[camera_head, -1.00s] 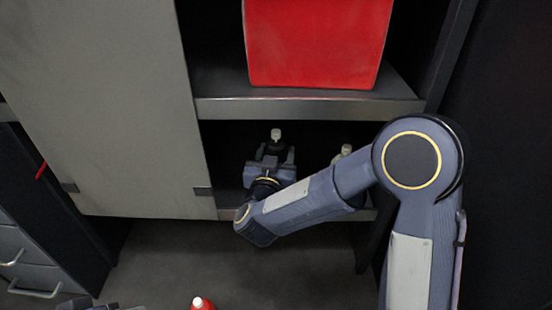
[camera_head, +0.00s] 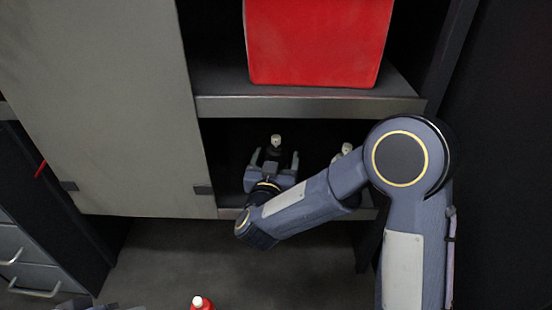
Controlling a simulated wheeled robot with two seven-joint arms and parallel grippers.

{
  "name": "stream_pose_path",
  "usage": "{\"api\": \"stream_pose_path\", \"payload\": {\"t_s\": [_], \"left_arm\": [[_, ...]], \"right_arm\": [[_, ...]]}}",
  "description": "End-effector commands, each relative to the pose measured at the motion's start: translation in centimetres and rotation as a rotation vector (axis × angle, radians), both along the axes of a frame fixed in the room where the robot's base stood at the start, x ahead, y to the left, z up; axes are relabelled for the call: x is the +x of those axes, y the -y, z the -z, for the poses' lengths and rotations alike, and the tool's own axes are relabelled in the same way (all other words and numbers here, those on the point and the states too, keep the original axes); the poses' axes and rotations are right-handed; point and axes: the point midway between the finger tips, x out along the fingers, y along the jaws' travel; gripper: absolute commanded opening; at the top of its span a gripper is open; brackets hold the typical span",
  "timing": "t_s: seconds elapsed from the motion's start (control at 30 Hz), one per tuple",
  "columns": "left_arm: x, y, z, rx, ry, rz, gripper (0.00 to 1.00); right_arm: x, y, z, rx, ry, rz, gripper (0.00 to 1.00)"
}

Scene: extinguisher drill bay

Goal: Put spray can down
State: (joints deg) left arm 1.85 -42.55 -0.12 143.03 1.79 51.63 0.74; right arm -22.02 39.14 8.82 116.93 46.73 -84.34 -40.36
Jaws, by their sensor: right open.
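A dark spray can with a pale cap (camera_head: 276,141) stands upright in the lower compartment of the cabinet. My right gripper (camera_head: 275,160) is open, with its fingers on either side of the can. The can's lower part is hidden behind the gripper. A second pale-topped can (camera_head: 346,149) stands to the right, mostly hidden by my right arm. A dark part at the bottom left edge (camera_head: 88,304) looks like my left gripper; its jaws cannot be made out.
A large red container (camera_head: 318,45) stands on the shelf (camera_head: 310,106) above. A grey door panel (camera_head: 110,110) covers the cabinet's left side. A red bottle with a white cap (camera_head: 199,302) shows at the bottom edge. Drawers with handles (camera_head: 35,292) stand at far left.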

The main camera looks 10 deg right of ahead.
Motion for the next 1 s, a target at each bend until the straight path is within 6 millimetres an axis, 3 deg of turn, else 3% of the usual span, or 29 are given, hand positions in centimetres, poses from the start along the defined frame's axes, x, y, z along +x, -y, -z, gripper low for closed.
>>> {"api": "stream_pose_path", "payload": {"t_s": [0.17, 0.4, 0.6, 1.0], "left_arm": [[0.0, 0.0, 0.1, 0.000, 0.000, 0.000, 0.36], [0.0, 0.0, 0.7, 0.000, 0.000, 0.000, 0.36], [0.0, 0.0, 1.0, 0.000, 0.000, 0.000, 0.36], [0.0, 0.0, 1.1, 0.000, 0.000, 0.000, 0.36]], "right_arm": [[-1.9, -0.9, -0.2, 0.000, 0.001, -0.004, 0.76], [-6.9, -2.8, -0.2, -0.002, 0.002, -0.006, 0.76], [-10.0, -3.8, -0.2, -0.001, 0.001, -0.004, 0.76], [-11.3, -4.2, -0.2, -0.002, 0.000, 0.000, 0.76]]}}
